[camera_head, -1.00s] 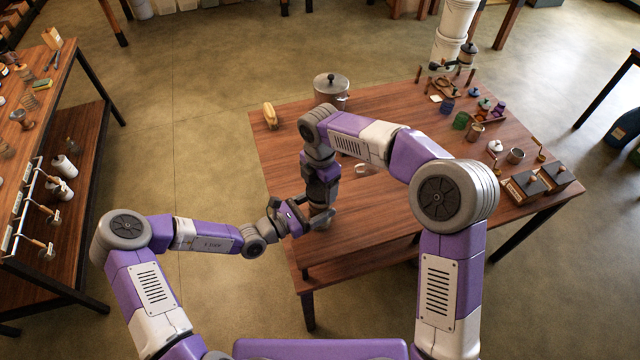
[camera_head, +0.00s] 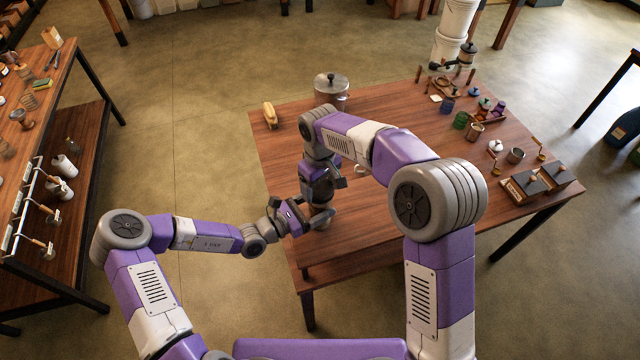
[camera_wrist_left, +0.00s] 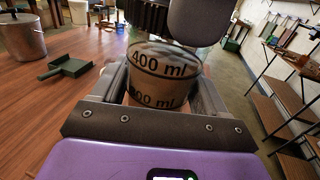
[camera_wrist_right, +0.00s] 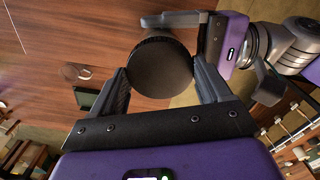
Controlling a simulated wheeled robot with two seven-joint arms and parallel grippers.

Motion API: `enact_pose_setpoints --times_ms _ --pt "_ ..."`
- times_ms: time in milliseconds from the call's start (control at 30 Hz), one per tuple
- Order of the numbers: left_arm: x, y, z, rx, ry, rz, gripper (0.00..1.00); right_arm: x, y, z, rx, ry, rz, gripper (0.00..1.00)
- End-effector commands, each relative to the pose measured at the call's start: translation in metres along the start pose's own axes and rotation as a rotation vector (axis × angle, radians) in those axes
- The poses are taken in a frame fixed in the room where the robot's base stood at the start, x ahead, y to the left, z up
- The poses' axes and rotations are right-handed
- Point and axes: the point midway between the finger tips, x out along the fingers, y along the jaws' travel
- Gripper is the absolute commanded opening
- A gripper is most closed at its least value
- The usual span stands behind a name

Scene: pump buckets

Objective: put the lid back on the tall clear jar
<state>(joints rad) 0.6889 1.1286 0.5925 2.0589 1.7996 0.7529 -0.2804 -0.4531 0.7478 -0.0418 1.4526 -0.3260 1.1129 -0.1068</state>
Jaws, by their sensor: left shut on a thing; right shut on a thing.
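The tall clear jar (camera_wrist_left: 162,78) shows "400 ml" marks in the left wrist view. My left gripper (camera_wrist_left: 160,98) is shut on it, one finger on each side; this gripper (camera_head: 308,222) is low over the table in the head view. The black round lid (camera_wrist_right: 160,68) is held in my right gripper (camera_wrist_right: 161,84), which is shut on it. In the left wrist view the ribbed lid (camera_wrist_left: 146,15) is just above the jar's rim, slightly left of its middle. I cannot tell whether they touch. My right gripper (camera_head: 320,205) hides the jar's top in the head view.
The wooden table (camera_head: 390,235) has clear room at its front. A lidded metal pot (camera_head: 331,92) and a yellow object (camera_head: 269,115) stand at the back left. Small jars and boxes (camera_head: 540,178) crowd the right side. A dark green dustpan-like tool (camera_wrist_left: 68,67) lies near the jar.

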Motion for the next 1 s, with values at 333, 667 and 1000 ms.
enact_pose_setpoints --times_ms 333,667,1000 --pt "0.0001 -0.0001 -0.0003 -0.002 0.001 0.000 0.00 0.0003 -0.0014 -0.0006 0.729 0.000 0.000 0.41" --pt "0.0001 -0.0002 -0.0003 -0.002 0.001 0.000 0.00 0.0006 -0.0007 -0.0003 0.830 -0.001 -0.001 0.93" --pt "0.0000 -0.0002 -0.0003 -0.002 0.001 0.000 0.00 -0.0031 -0.0003 -0.0006 0.828 0.001 -0.001 1.00"
